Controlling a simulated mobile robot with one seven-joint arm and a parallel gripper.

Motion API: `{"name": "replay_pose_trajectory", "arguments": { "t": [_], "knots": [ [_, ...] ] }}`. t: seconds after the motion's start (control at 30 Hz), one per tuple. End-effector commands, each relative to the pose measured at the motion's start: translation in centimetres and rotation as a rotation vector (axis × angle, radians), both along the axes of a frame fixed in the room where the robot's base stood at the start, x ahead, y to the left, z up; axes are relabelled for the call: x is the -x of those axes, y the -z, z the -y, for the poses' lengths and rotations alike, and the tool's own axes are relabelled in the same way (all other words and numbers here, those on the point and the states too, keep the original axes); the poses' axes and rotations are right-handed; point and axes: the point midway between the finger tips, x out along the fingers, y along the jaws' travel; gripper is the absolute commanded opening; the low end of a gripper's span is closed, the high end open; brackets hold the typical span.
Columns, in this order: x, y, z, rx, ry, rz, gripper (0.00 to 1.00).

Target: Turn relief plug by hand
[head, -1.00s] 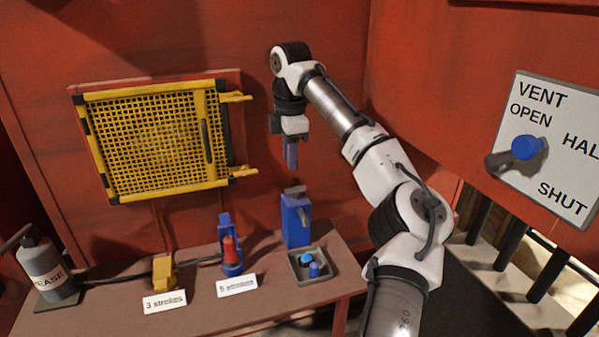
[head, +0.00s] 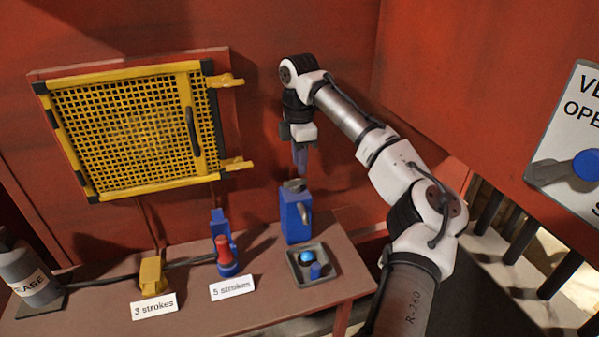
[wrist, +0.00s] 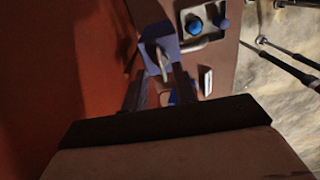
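A blue block (head: 296,222) stands upright at the back of the bench, with a grey metal piece (head: 295,186) on its top that looks like the relief plug. A grey lever-like part (head: 305,214) shows on the block's front. My gripper (head: 300,170) points down just above the grey top piece, seemingly apart from it. In the wrist view, the two fingers of my gripper (wrist: 161,72) are spread with a gap between them. The grey top piece (wrist: 164,66) shows in that gap, on the blue block (wrist: 158,40). Nothing is held.
A grey tray (head: 330,276) with blue caps sits before the block. A red-and-blue fitting (head: 224,252), a yellow fitting (head: 152,275) and a grease canister (head: 28,274) stand leftward. A yellow mesh guard (head: 130,130) hangs behind. A vent panel (head: 570,112) is at right.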

Motion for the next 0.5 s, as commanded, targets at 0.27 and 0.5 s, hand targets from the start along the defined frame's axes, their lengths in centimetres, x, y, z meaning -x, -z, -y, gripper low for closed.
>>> {"name": "replay_pose_trajectory", "arguments": {
  "t": [0.27,0.5],
  "knots": [
    [0.0,3.8,0.0,-0.001,-0.001,-0.001,0.28],
    [0.0,4.6,0.0,-0.001,0.000,0.001,0.28]
  ]
}}
